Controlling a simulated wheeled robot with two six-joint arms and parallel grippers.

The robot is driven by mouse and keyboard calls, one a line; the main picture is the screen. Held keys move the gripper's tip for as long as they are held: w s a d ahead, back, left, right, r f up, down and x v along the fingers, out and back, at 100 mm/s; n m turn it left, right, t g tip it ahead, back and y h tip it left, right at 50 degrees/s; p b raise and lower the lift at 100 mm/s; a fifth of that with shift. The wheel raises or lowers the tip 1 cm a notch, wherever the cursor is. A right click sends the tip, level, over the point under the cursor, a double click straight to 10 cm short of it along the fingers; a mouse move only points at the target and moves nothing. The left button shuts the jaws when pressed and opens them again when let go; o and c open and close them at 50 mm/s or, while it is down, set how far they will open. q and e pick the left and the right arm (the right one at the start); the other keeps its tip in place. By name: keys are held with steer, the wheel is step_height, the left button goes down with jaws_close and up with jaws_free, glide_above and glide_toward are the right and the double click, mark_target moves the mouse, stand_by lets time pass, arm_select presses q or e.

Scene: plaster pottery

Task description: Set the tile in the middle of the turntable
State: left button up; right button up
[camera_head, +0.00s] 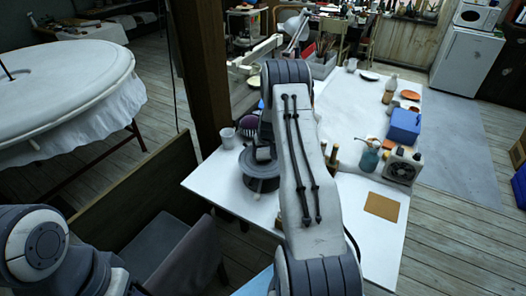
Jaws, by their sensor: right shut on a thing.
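The dark round turntable (259,184) stands on the near left part of the white table, partly covered by my right arm. My right gripper (264,155) is over the turntable, largely hidden by its own arm. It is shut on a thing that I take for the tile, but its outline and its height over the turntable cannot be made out. A flat brown square (381,207) lies on the table at the right. My left arm shows at the lower left; its gripper is out of view.
On the white table (345,119), a pale cup (228,138) stands left of the turntable. A teal jar (369,158), a grey fan-like box (402,166) and a blue box (404,125) stand to the right. A wooden post (203,75) rises at the left edge.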

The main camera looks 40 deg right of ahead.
steer(key=shift+f, duration=0.1)
steer(key=o, duration=1.5)
